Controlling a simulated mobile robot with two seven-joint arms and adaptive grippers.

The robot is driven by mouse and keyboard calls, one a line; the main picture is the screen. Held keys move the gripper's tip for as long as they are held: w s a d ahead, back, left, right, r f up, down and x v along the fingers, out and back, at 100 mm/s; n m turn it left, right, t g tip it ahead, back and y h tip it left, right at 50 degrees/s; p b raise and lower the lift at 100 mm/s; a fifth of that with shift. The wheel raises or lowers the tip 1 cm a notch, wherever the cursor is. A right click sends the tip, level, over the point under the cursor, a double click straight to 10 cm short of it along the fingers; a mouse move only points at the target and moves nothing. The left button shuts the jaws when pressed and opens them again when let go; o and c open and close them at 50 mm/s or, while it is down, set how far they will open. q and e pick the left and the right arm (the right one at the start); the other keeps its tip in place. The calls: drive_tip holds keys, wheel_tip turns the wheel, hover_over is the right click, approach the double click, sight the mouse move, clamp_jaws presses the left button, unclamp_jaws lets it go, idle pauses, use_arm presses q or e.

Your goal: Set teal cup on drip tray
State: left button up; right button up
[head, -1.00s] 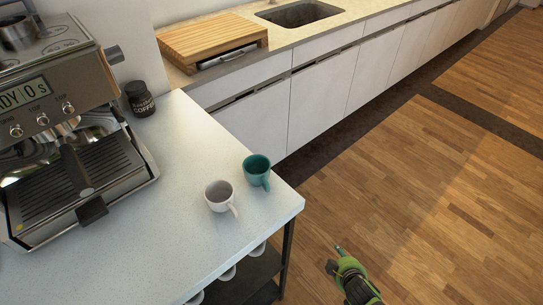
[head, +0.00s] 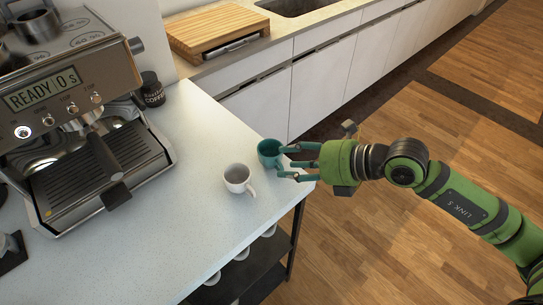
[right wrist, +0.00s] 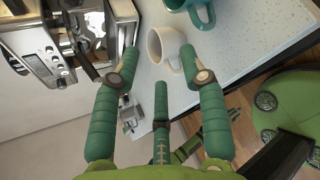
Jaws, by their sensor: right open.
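The teal cup (head: 267,152) stands upright on the pale counter near its far right corner; it also shows at the top of the right wrist view (right wrist: 203,10). My right gripper (head: 282,161) is open and empty, its fingers pointing left at the cup's right side. In the head view the fingertips overlap the cup's edge; I cannot tell whether they touch. The drip tray (head: 98,178) is the dark slatted platform at the front of the espresso machine (head: 70,80), and it looks empty. My left gripper is not in view.
A white cup (head: 238,178) stands just in front of the teal cup, and between the fingers in the wrist view (right wrist: 163,46). A dark coffee jar (head: 152,92) stands beside the machine. Several cups sit on a shelf below. The counter between machine and cups is clear.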

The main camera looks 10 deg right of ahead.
sight(281, 166)
drive_tip(key=shift+w+d+f+h+p, duration=0.2)
drive_tip(key=shift+w+d+f+h, duration=0.2)
drive_tip(key=shift+d+h, duration=0.15)
drive_tip(key=shift+w+d+f+h+p, duration=0.2)
drive_tip(key=shift+w+d+f+h, duration=0.1)
drive_tip(key=shift+d+f+h, duration=0.25)
drive_tip(key=p+x, duration=0.2)
drive_tip(key=x, duration=0.3)
drive_tip(key=shift+a, duration=0.15)
drive_tip(key=shift+w+a+f, duration=0.2)
drive_tip(key=shift+f, duration=0.15)
drive_tip(key=c, duration=0.8)
drive_tip(key=shift+s, duration=0.15)
clamp_jaws()
